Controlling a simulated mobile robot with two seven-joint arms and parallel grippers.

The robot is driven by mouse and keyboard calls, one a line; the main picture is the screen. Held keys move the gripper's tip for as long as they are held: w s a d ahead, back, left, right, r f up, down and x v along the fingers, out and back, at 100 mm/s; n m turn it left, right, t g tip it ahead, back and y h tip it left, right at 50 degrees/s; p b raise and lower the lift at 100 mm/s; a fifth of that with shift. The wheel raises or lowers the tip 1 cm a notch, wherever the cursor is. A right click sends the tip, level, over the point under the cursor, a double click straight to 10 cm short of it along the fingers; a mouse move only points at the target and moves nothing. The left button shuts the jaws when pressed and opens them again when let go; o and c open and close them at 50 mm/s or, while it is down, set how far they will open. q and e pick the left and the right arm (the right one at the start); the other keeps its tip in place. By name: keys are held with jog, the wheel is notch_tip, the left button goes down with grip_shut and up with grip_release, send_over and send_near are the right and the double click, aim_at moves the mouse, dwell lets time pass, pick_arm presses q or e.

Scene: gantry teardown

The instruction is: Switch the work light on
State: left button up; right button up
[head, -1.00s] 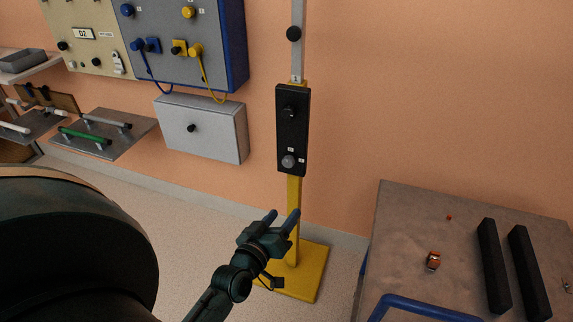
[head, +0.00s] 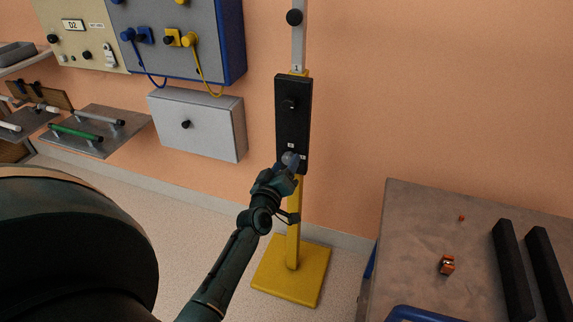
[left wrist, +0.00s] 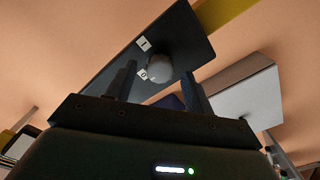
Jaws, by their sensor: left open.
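A black switch panel (head: 293,110) is fixed on a yellow post (head: 293,225) in front of the wall. Low on it is a grey round knob (head: 289,158) with two small white labels beside it. My left gripper (head: 287,170) is open at the knob and partly covers it. In the left wrist view the knob (left wrist: 159,66) appears between the two spread fingers; I cannot tell whether they touch it. My right gripper is not in view.
A grey wall box (head: 200,125) hangs left of the post, below a panel with blue and yellow plugs (head: 185,45). A grey table (head: 410,230) with black bars and small orange parts stands at the right. The post's yellow base (head: 290,285) is on the floor.

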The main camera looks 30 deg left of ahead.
pick_arm(q)
jog(key=shift+x, duration=0.85)
jog(key=c, duration=1)
